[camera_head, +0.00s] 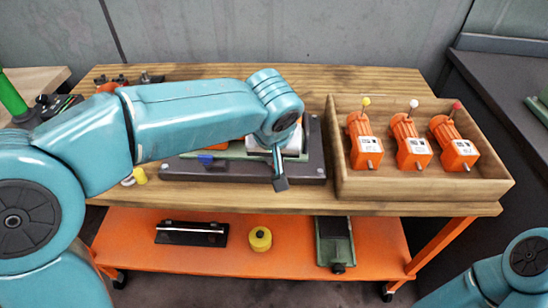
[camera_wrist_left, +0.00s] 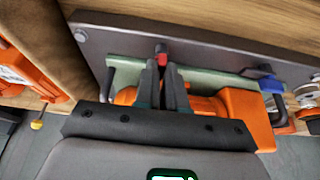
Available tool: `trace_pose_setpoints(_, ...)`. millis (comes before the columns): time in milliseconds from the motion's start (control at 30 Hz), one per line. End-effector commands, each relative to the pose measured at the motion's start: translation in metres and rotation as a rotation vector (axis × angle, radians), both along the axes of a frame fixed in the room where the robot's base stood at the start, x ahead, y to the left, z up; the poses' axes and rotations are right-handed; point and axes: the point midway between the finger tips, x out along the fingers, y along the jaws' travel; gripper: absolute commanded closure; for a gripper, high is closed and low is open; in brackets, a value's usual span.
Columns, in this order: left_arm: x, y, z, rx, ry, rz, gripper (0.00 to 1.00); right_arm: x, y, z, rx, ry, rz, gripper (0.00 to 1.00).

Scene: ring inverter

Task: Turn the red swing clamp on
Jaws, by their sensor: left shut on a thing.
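The red swing clamp (camera_wrist_left: 161,56) shows in the left wrist view as a small red tip on the green fixture (camera_wrist_left: 130,72). My left gripper (camera_wrist_left: 163,68) is shut on it, with the dark fingers on either side of the red tip. In the head view my left gripper (camera_head: 280,183) reaches down over the dark base plate, and the arm hides the red clamp. An orange motor (camera_wrist_left: 240,115) lies in the fixture behind the fingers. A blue clamp (camera_wrist_left: 271,84) is at its other end. My right gripper is not in view.
A wooden tray (camera_head: 425,190) with three orange motors stands right of the dark base plate (camera_head: 315,150). Their levers have yellow, white and red knobs. An orange lower shelf (camera_head: 285,255) holds a yellow cylinder (camera_head: 260,239) and dark items. Bare wood (camera_head: 240,195) shows along the front edge.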

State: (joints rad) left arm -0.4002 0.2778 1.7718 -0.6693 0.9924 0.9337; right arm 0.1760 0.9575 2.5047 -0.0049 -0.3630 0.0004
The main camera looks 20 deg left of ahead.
Motion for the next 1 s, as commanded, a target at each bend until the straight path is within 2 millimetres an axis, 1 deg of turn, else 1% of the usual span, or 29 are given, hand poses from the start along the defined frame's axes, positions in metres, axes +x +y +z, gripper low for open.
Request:
trace_pose_setpoints(200, 0.0002, -0.0006, -0.0002, 0.0, 0.0, 0.036, 1.0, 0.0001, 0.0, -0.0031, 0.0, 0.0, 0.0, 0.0)
trace_pose_setpoints(600, 0.0002, -0.0004, 0.0, -0.001, 0.001, 0.043, 1.0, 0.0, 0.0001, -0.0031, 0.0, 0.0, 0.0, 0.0)
trace_pose_setpoints(633, 0.0002, -0.0004, 0.0, -0.001, 0.001, 0.043, 0.87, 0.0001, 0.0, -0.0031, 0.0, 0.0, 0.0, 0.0)
trace_pose_setpoints(667, 0.0002, -0.0004, 0.0, -0.001, 0.001, 0.043, 0.77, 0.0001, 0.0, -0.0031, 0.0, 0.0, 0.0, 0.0)
trace_pose_setpoints(700, 0.0002, -0.0004, 0.0, -0.002, 0.001, 0.043, 0.65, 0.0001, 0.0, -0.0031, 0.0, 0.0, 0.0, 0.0)
trace_pose_setpoints(1000, -0.0002, -0.0005, 0.0012, -0.001, 0.0, 0.041, 0.65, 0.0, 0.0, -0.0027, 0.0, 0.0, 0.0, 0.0)
